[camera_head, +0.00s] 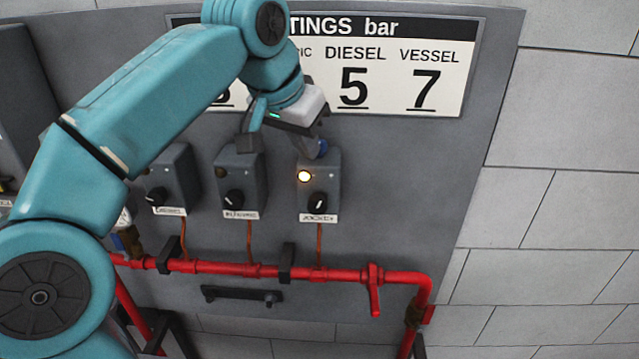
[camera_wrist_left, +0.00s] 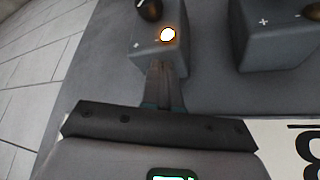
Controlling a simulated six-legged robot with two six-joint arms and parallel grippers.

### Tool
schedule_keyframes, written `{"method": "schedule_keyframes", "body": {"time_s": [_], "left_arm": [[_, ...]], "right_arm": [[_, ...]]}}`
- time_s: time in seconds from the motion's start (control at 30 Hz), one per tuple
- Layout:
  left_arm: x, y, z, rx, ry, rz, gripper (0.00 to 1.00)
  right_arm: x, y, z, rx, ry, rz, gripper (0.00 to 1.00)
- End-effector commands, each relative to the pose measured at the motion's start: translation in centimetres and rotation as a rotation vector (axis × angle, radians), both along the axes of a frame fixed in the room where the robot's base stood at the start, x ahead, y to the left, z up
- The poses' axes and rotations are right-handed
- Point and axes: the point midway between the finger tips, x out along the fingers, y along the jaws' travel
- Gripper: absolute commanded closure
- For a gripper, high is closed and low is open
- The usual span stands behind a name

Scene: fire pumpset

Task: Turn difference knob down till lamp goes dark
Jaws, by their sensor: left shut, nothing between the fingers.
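The box labelled JOCKEY (camera_head: 332,188) is on the grey panel, rightmost of three similar boxes. Its round lamp (camera_head: 304,176) glows warm white. Below the lamp is a black knob (camera_head: 317,204) with a white mark; no lettering naming it as the difference knob is readable. My left gripper (camera_head: 320,150) is at the top of this box, above the lamp and apart from the knob. In the left wrist view its fingers (camera_wrist_left: 163,78) are shut and empty, pointing towards the lit lamp (camera_wrist_left: 167,35). The dark knob (camera_wrist_left: 150,10) is partly cut off there. My right gripper is out of view.
The middle box (camera_head: 240,178) and left box (camera_head: 176,178) have similar black knobs. A red pipe (camera_head: 340,274) runs below. A settings sign (camera_head: 440,95) is above, partly hidden by my arm. Bare panel lies right of the JOCKEY box.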

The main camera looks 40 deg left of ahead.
Motion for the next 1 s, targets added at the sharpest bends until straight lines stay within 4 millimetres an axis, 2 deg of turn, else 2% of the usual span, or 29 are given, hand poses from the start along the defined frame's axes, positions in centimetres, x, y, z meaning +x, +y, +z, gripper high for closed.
{"method": "schedule_keyframes", "body": {"time_s": [0.3,0.47,0.73,1.0], "left_arm": [[-0.8,-0.2,0.2,0.000,-0.001,0.000,1.00],[-0.7,-0.2,2.3,0.000,0.000,0.000,1.00],[-0.6,-0.2,5.3,0.000,-0.003,0.000,1.00],[-0.8,-0.2,6.0,0.000,0.000,0.000,1.00]], "right_arm": [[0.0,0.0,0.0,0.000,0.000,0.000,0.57],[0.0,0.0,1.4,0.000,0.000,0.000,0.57],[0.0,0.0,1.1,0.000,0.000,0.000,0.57],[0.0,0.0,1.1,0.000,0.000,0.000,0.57]]}}
